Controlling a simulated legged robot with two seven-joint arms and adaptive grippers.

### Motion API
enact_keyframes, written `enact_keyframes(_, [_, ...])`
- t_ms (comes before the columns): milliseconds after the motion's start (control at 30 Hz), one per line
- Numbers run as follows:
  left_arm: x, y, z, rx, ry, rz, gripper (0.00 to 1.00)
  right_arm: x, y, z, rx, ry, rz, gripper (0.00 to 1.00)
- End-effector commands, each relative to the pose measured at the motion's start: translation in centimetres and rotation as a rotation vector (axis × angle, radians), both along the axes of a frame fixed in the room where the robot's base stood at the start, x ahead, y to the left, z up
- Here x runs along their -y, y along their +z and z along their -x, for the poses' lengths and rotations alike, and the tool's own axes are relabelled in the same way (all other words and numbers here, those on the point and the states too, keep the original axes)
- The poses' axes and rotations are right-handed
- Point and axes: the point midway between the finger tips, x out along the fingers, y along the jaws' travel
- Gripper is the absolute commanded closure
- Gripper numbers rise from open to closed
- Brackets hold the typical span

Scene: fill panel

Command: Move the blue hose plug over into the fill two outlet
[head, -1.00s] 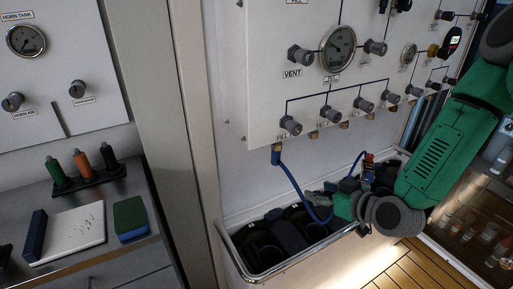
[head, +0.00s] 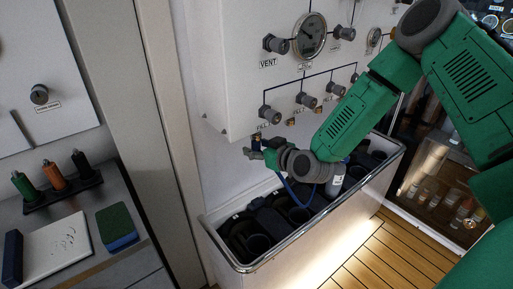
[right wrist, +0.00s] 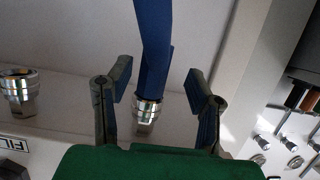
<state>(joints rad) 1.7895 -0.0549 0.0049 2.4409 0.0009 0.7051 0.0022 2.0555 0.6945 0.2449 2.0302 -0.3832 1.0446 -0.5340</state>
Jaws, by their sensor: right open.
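The blue hose plug (right wrist: 153,60) sits at a metal outlet (right wrist: 147,112) under the panel. In the head view, the plug (head: 256,141) is at the panel's lower left, partly hidden by my gripper, and its blue hose (head: 291,193) hangs towards the bin. My right gripper (right wrist: 158,95) is open, with one finger on each side of the plug and gaps showing; it also shows in the head view (head: 256,154). A second metal outlet (right wrist: 18,88) is empty, left of the plug in the wrist view. I cannot read which is fill two. My left gripper is out of view.
The white fill panel (head: 232,75) has gauges, knobs and several outlets below. A grey-rimmed bin (head: 231,262) with dark contents stands underneath.

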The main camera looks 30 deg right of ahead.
Motion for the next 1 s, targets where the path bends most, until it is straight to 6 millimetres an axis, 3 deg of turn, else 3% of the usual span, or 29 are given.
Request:
enact_keyframes(200, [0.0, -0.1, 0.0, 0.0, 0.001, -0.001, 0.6, 0.8, -0.9, -1.6, -0.001, 0.0, -0.009, 0.53])
enact_keyframes(500, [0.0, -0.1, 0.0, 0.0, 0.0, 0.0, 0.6, 1.0, -1.0, -1.8, -0.001, -0.002, -0.012, 0.53])
enact_keyframes(633, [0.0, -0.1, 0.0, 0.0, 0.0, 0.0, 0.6, 0.6, -0.8, -1.7, -0.001, -0.003, -0.007, 0.98])
enact_keyframes(1000, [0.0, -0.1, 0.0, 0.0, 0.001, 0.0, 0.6, 0.6, -0.5, -1.8, 0.007, 0.001, -0.01, 1.0])
